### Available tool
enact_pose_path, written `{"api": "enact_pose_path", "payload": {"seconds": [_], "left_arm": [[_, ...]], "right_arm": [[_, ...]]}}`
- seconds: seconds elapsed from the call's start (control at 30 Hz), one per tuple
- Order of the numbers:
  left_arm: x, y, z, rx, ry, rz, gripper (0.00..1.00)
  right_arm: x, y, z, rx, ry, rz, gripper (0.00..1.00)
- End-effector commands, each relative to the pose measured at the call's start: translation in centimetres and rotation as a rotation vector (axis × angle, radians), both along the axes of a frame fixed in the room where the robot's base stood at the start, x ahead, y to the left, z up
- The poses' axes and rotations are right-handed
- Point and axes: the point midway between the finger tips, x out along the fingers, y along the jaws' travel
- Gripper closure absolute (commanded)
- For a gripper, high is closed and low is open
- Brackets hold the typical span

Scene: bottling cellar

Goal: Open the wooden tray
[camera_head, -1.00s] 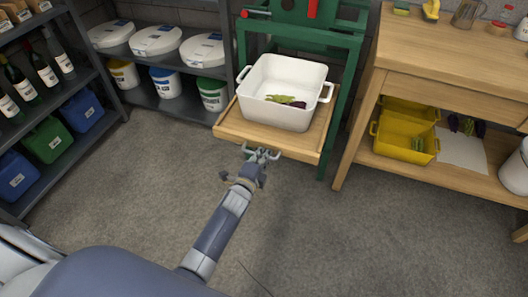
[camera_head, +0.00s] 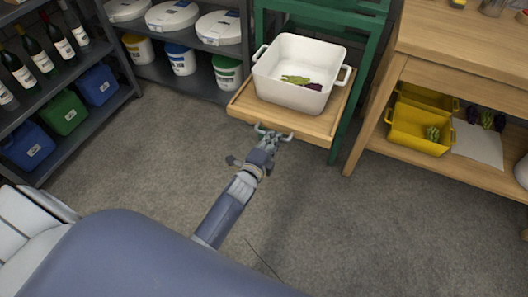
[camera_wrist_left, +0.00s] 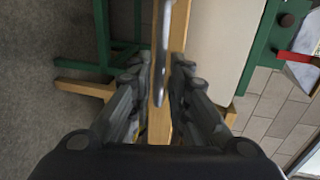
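The wooden tray (camera_head: 312,129) is slid part-way out of the green frame (camera_head: 372,27) and sticks out toward me. A metal handle (camera_head: 284,136) is on its front edge; in the left wrist view the handle (camera_wrist_left: 162,50) runs between my fingers. My left gripper (camera_head: 265,142) is at the handle, its fingers apart, with small gaps visible beside the bar. It also shows in the left wrist view (camera_wrist_left: 160,75). A white two-handled tub (camera_head: 290,92) stands on the tray, with green and dark purple produce inside. My right gripper is not in view.
A wooden bench (camera_head: 455,72) stands close on the right, with yellow bins (camera_head: 415,128) on its lower shelf. Dark shelves (camera_head: 105,45) with bottles and coloured bins are on the left. The grey floor (camera_head: 150,165) before the tray is clear.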

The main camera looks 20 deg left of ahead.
Motion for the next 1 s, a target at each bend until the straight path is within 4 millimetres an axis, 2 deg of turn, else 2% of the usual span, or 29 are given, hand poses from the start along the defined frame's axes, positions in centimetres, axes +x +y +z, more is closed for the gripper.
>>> {"api": "enact_pose_path", "payload": {"seconds": [0.03,0.2,0.4,0.6,1.0], "left_arm": [[-1.3,0.0,0.1,0.001,0.002,-0.001,0.83],[-4.7,0.0,0.8,0.0,0.002,0.0,0.83],[-7.6,0.0,1.5,0.0,0.0,0.0,0.83],[-8.7,0.0,1.9,-0.001,-0.002,0.0,0.83],[-8.7,0.0,1.9,-0.001,-0.002,0.0,0.83]], "right_arm": [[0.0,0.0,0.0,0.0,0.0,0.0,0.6],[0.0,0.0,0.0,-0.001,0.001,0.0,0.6],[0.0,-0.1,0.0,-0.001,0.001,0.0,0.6],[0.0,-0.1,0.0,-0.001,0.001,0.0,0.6],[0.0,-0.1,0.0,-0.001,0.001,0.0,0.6]]}}
